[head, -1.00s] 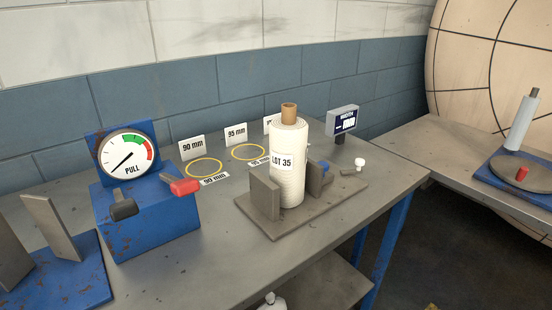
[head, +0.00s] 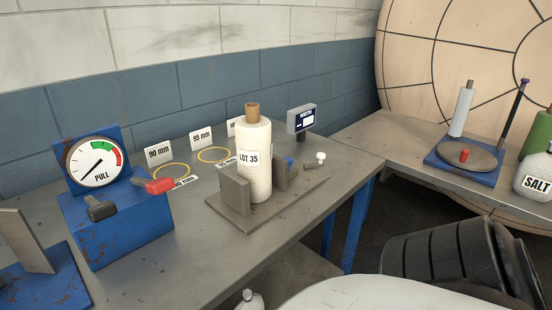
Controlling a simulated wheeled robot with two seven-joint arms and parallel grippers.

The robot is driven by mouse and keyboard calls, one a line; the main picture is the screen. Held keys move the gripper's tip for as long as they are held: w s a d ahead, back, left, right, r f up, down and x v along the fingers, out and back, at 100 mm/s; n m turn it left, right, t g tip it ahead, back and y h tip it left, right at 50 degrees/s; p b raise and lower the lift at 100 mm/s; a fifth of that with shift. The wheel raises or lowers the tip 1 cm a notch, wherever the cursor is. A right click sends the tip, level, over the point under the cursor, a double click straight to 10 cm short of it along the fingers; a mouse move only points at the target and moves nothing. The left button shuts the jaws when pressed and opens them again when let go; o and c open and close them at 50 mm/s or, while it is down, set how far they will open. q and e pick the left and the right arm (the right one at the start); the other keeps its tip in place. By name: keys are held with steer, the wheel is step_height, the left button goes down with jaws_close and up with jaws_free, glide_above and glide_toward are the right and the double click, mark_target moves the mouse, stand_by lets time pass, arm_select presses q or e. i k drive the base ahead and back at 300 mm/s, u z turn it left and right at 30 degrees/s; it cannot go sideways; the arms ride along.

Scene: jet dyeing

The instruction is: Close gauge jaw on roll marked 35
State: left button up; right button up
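The white roll (head: 256,178) labelled LOT 35 stands upright on the gauge's grey base plate (head: 298,203), with a brown core showing at its top. The gauge's fixed-looking grey jaw plate (head: 236,195) stands at its left front. A second grey jaw (head: 286,174) stands at its right, with a blue part and a white-knobbed handle (head: 320,158) beyond it. I cannot tell whether the right jaw touches the roll. A small display (head: 301,118) stands behind the gauge.
A blue pull tester (head: 115,205) with a dial and red and black grips stands left on the table. Yellow rings (head: 213,155) with size cards lie behind. On the right bench are a blue stand (head: 468,164) and a SALT jug (head: 535,178).

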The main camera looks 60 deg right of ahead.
mark_target(282, 170)
steer(key=k, duration=1.05)
steer(key=z, duration=1.15)
steer(key=i, duration=0.45)
steer(key=z, duration=0.05)
